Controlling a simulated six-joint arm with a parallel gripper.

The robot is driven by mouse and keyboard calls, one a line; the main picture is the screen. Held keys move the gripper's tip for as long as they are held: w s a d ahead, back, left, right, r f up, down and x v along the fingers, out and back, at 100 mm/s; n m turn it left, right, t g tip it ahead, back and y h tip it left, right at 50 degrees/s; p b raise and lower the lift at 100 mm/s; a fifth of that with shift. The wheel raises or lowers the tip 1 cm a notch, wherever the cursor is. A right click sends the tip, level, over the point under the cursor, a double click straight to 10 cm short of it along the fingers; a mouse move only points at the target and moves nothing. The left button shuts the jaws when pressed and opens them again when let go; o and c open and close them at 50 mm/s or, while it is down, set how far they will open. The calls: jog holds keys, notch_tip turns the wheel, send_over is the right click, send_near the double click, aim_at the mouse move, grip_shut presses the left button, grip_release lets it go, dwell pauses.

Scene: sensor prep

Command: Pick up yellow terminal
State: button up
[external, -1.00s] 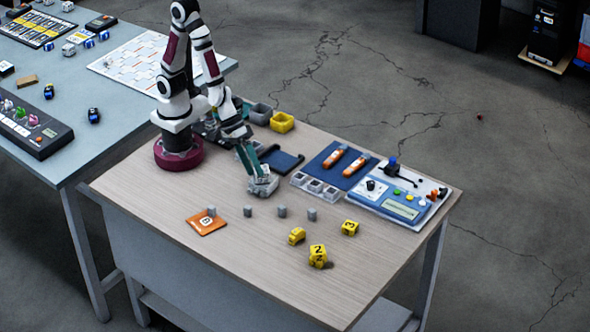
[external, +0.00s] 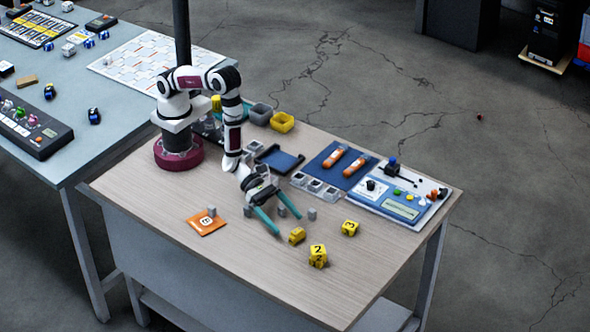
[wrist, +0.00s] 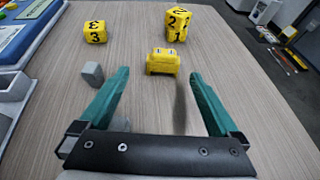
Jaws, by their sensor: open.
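The yellow terminal (external: 297,235) is a small yellow block lying on the wooden table, in front of my gripper. In the wrist view the yellow terminal (wrist: 163,62) sits beyond the fingertips, roughly centred between them and a little to the right. My gripper (external: 289,224) has two long teal fingers, spread apart and low over the table. In the wrist view my gripper (wrist: 158,73) is open, with nothing between its fingers. The terminal is apart from both fingers.
Yellow numbered cubes stand beyond the terminal: one marked 2 (external: 318,256) and one marked 3 (external: 349,228). Small grey blocks, one of them (external: 312,214) near the fingers, stand about. An orange card (external: 207,222) lies left. A blue-white panel (external: 405,200) is at the right.

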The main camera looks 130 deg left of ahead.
aim_at(295, 232)
jog(key=x, duration=0.5)
jog(key=shift+w+d+r, duration=0.2)
jog(key=shift+w+d, duration=0.05)
jog(key=shift+w, duration=0.1)
jog(key=c, duration=1.4)
